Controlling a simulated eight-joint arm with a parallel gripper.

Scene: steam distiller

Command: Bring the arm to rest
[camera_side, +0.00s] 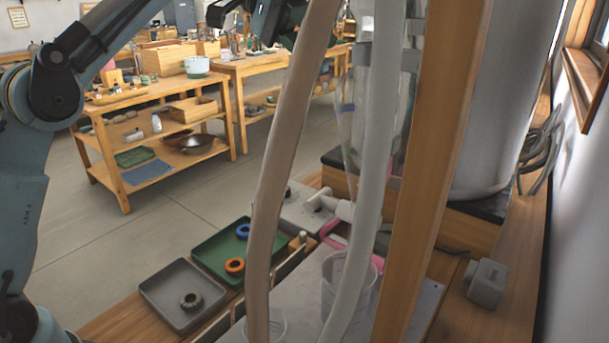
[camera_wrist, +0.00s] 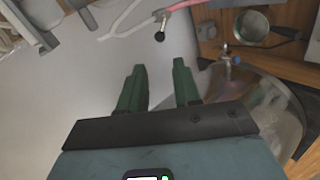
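My gripper (camera_wrist: 159,68) shows in the wrist view with its two green fingers spread apart and nothing visible between them. In the side view my arm comes in from the left and rises out of the top edge. A dark part of its far end shows at the top middle, partly cut off by the frame and partly behind a hose, so the fingers cannot be made out there. In the wrist view a pink tube with a black tip (camera_wrist: 160,36) lies beyond the fingertips, apart from them.
A brown hose (camera_side: 281,150), a pale hose (camera_side: 376,150) and a wooden post (camera_side: 432,150) stand in the side view's foreground. A grey tray (camera_side: 166,292) and a green tray (camera_side: 215,250) hold rings. A large grey cylinder (camera_side: 490,90) stands right. Clear floor (camera_side: 110,235) lies left.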

